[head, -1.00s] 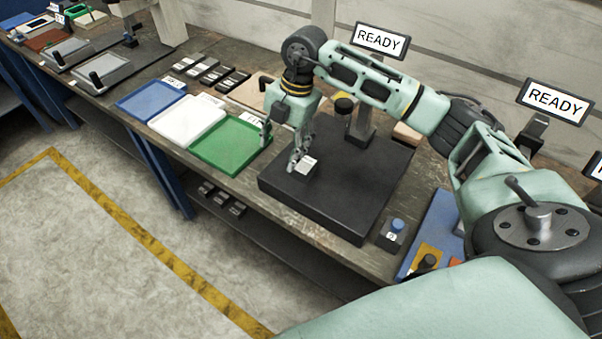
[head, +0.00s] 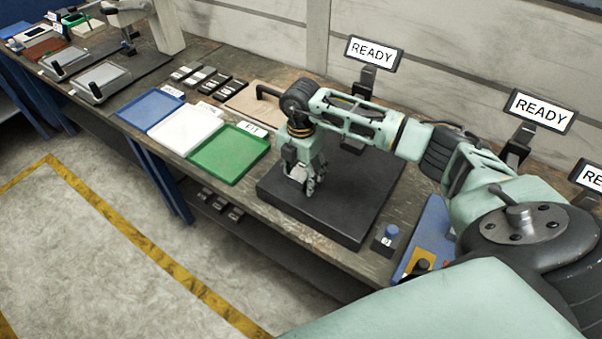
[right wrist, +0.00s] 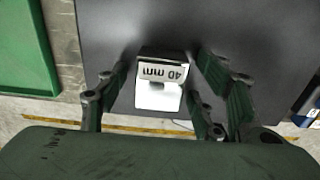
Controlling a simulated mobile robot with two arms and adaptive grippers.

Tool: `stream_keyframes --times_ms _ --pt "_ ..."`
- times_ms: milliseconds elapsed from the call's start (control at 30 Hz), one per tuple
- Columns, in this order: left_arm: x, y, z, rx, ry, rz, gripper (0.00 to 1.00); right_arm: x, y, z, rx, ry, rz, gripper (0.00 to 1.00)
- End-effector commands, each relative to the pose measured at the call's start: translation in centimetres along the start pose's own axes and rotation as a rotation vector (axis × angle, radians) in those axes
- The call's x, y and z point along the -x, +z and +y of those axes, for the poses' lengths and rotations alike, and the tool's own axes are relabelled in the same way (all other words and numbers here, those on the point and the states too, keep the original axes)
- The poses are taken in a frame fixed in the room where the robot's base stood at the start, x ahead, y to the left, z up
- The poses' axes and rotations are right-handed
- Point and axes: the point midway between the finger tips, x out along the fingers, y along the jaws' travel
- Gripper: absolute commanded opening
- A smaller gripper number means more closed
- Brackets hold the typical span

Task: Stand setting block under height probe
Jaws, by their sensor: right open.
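The setting block is a small light block with a dark-edged "40 mm" label face. It shows in the right wrist view (right wrist: 158,97), between the fingers of my open right gripper. In the head view my right gripper (head: 304,186) points down over the front left part of the black base plate (head: 340,215). The block is mostly hidden there by the fingers. In the wrist view my right gripper (right wrist: 165,65) has a finger on each side of the block, with gaps visible. The height probe is hidden behind my right arm in the head view. My left gripper is not in view.
Green (head: 228,155), white (head: 186,128) and blue (head: 151,106) trays lie left of the plate. A small box with a blue button (head: 387,238) stands at the plate's right. Several dark blocks (head: 205,77) lie behind the trays. The plate's front part is clear.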

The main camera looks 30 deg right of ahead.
Motion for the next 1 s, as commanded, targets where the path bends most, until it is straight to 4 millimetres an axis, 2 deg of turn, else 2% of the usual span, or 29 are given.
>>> stream_keyframes --times_ms 167,833,1000 --pt "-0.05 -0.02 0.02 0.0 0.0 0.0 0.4 -0.02 0.0 0.02 0.0 0.001 0.0 0.6" --pt "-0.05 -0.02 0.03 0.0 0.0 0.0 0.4 0.05 0.02 0.03 0.0 0.001 0.0 0.01" --pt "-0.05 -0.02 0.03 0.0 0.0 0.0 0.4 0.06 0.03 0.04 0.0 0.001 0.0 0.0"
